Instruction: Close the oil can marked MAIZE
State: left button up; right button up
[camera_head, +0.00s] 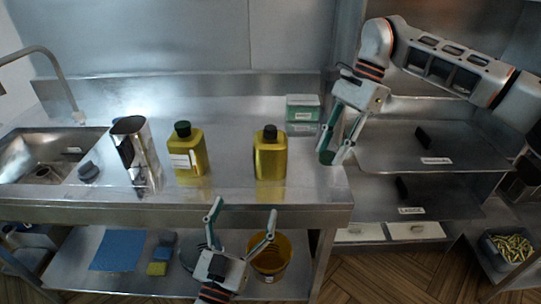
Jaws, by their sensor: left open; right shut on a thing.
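Two gold oil cans stand upright on the steel counter. The right can (269,160) has a dark brownish top (269,132) and no label facing me. I cannot read MAIZE on either. My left gripper (242,213) is open and empty, low in front of the counter edge, below the cans. My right gripper (337,156) is right of the right can, near the counter's right end. It is shut on a small dark green thing (326,156), mostly hidden by the fingers.
Green-lidded boxes (302,108) stand at the back right. Shelves (435,155) stand right; a yellow bucket (270,260) is below. The counter between the cans is clear.

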pick_arm(q)
notch_tip(320, 180, up, 6)
jog(key=w+n+t+y, duration=0.2)
jog(key=w+y, duration=0.1)
pick_arm(e)
jog(key=w+a+r+m+t, duration=0.1)
jog(key=w+a+r+m, duration=0.2)
jog(key=a+m, duration=0.1)
pick_arm(q)
jog(key=n+g+y+p, duration=0.1)
jog(key=g+y, duration=0.2)
jog(key=g, duration=0.1)
send_near(270, 141)
jog(key=f, duration=0.1)
pick_arm(e)
notch_tip(270, 141, up, 6)
jog(key=r+m+t, duration=0.1)
jog(key=m+t, duration=0.4)
jog(key=m, duration=0.6)
send_over(273, 129)
pick_arm(q)
jog(key=shift+w+d+f, duration=0.1)
jog(key=shift+w+d, duration=0.05)
pick_arm(e)
jog(key=shift+f+h, duration=0.25)
jog(key=shift+h, duration=0.15)
pick_arm(q)
jog(key=w, duration=1.2)
